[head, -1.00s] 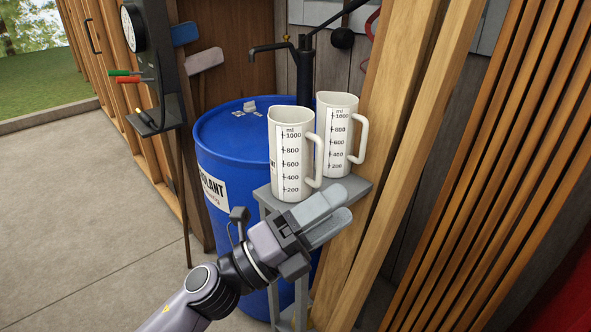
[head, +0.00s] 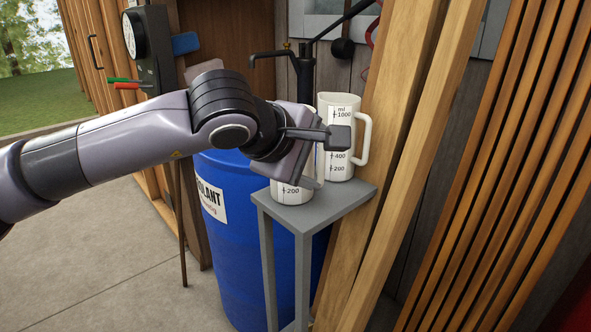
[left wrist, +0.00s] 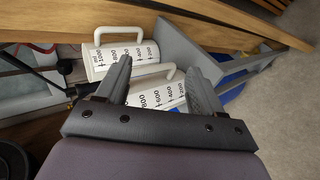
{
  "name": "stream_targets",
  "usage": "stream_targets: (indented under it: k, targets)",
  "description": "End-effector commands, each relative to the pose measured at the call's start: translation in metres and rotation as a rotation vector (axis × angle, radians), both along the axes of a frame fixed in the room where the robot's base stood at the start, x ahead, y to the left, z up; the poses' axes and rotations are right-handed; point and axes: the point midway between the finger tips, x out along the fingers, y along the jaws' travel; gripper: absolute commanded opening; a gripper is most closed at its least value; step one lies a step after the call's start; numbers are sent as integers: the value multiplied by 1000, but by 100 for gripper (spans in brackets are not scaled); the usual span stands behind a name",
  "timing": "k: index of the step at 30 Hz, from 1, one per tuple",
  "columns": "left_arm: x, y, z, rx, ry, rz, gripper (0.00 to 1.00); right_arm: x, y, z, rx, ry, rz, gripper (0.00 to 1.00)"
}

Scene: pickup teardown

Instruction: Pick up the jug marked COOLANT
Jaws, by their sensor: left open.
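Two white measuring jugs with handles and black ml scales stand upright on a small grey stand (head: 325,208). The near jug (head: 291,193) is mostly hidden behind my left gripper (head: 306,165) in the head view; only its base shows clearly. The far jug (head: 338,168) stands behind it to the right. In the left wrist view my left gripper (left wrist: 159,68) is open, with the near jug (left wrist: 152,92) showing between and beyond its fingers. The far jug (left wrist: 122,54) lies past it. I cannot read COOLANT on either jug; contact is unclear. My right gripper is out of view.
A blue barrel (head: 232,235) with a label ending in "OLANT" stands left of and behind the stand. A dark pump (head: 305,75) rises behind the jugs. Wooden posts (head: 400,130) stand close on the right. Open floor (head: 110,255) lies to the left.

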Motion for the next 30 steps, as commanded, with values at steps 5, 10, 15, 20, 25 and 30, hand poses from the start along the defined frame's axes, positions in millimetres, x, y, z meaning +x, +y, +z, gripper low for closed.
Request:
stream_targets:
  k: [5, 10, 15, 20, 25, 30]
  targets:
    - [20, 26, 27, 134, -160, 70, 67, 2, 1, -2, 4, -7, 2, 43]
    - [31, 29, 30, 166, -192, 87, 67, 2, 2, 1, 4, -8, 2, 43]
    - [44, 23, 23, 165, -192, 85, 67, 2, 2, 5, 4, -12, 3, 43]
    - [60, 14, 14, 163, -188, 85, 67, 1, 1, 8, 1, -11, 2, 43]
    - [75, 8, 3, 161, -189, 85, 67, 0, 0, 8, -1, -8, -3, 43]
    - [80, 6, -1, 161, -189, 83, 67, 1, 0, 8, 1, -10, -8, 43]
